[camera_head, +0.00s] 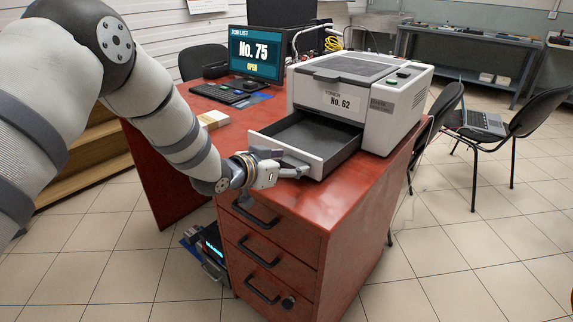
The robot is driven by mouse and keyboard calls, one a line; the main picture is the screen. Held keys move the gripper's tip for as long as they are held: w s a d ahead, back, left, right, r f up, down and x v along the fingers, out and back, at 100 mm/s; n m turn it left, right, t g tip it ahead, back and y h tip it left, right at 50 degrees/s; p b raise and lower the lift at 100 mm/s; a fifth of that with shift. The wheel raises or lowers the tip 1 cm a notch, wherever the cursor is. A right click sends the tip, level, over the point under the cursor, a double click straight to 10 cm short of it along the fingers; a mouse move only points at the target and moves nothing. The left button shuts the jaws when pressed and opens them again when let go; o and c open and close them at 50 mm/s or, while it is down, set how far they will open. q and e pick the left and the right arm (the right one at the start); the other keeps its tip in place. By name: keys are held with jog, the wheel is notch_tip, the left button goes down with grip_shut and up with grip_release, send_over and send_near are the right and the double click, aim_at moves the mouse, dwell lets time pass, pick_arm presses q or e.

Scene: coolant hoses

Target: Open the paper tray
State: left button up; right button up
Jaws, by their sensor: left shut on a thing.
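The printer (345,92) is a grey and white box labelled No. 62 on the red desk. Its paper tray (318,137) sticks out of the front toward me, and its dark inside looks empty. My left gripper (298,171) is at the tray's front panel (284,150), near its lower middle, and is shut on the tray's handle. The fingers hide most of the handle. My right gripper is not in view.
The red desk (357,190) has drawers with dark handles below the tray. A monitor (256,54) reading No. 75 OPEN, a keyboard (219,93) and a paper stack (213,119) stand at the left. A chair (514,125) holding a laptop (480,122) is at the right.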

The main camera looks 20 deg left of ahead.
pick_arm(q)
jog(key=shift+f, duration=0.1)
jog(key=o, duration=1.7)
jog(key=v, duration=1.2)
jog(key=shift+w, duration=0.1)
